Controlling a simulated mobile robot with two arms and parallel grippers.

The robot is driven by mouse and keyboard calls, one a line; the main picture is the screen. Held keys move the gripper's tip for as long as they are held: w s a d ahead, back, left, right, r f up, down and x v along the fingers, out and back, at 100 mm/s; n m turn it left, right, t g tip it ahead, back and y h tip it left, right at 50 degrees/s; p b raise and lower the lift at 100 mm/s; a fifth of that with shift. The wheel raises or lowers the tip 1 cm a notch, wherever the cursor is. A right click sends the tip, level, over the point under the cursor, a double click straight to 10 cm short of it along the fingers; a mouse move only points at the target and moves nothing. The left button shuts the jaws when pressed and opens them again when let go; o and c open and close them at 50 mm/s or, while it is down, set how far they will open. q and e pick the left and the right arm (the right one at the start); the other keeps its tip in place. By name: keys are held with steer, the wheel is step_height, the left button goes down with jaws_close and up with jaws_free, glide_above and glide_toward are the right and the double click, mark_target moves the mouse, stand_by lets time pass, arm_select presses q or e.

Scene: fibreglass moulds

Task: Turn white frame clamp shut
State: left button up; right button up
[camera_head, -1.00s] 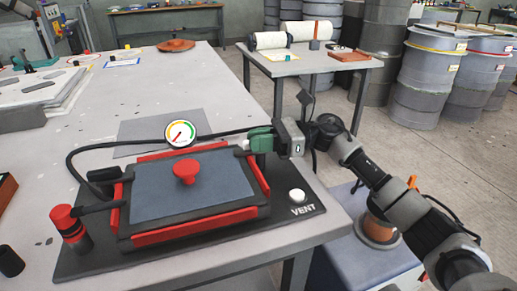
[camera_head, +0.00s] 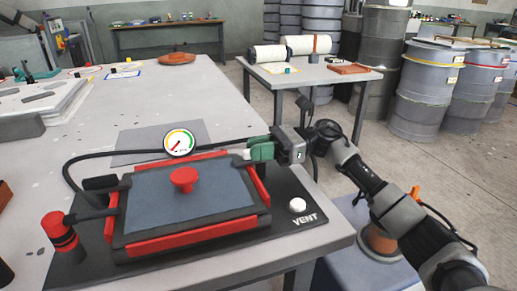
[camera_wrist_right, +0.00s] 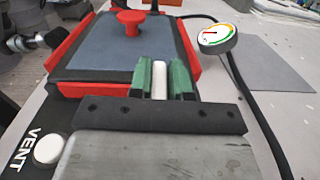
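The white frame clamp is a pale, narrow lever (camera_wrist_right: 159,80) between my right gripper's green fingers in the right wrist view. In the head view only a small white end (camera_head: 246,154) shows beside the fingers; the rest is hidden. My right gripper (camera_head: 262,150) reaches in from the right to the frame's back right corner, and its fingers (camera_wrist_right: 162,82) lie close against both sides of the lever. The red-edged frame (camera_head: 190,240) surrounds a grey-blue panel (camera_head: 215,195) with a red knob (camera_head: 184,180). My left gripper is out of view.
A round gauge (camera_head: 179,142) stands behind the frame, with a black hose (camera_head: 100,157) nearby. A white VENT button (camera_head: 297,205) is at the base's right. A red-and-black cylinder (camera_head: 60,232) stands at front left. The table behind is mostly clear.

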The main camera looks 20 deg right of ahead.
steer(key=o, duration=0.4)
steer(key=d, duration=1)
steer(key=shift+d, duration=0.4)
